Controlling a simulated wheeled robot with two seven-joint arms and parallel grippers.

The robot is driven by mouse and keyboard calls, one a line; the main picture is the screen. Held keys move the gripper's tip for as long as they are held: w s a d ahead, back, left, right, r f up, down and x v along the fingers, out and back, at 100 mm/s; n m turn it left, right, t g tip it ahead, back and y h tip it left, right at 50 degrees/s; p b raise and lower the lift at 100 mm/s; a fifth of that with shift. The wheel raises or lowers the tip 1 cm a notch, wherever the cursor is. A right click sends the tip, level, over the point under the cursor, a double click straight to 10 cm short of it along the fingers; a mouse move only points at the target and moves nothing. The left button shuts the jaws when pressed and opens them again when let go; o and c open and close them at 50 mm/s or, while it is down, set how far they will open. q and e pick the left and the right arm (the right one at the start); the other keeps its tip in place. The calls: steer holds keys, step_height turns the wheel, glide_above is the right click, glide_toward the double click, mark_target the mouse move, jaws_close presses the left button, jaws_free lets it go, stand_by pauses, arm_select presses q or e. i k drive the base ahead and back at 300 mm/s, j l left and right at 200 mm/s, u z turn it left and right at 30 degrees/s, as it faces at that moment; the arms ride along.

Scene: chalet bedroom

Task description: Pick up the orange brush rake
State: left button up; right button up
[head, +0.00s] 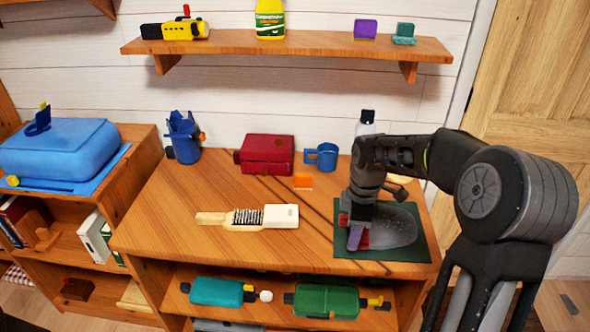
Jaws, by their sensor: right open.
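A small orange piece (303,181), which looks like the brush rake, stands on the wooden desktop in front of the red box and the blue mug. A pale hairbrush (248,217) with dark bristles lies to its left and nearer the front. My right gripper (354,232) points down over the left part of a dark green mat, to the right of and nearer than the orange piece, apart from it. It is open. Red and purple parts show at its tips; I cannot tell whether they belong to it. My left gripper is out of view.
A grey rounded object (400,226) lies on the green mat (425,250) beside my right gripper. A red box (265,154), a blue mug (325,157) and a blue jug (184,140) stand along the back. A wall shelf (300,43) hangs above. The desktop's front left is clear.

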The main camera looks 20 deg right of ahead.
mark_target(301, 179)
steer(key=i, duration=1.1)
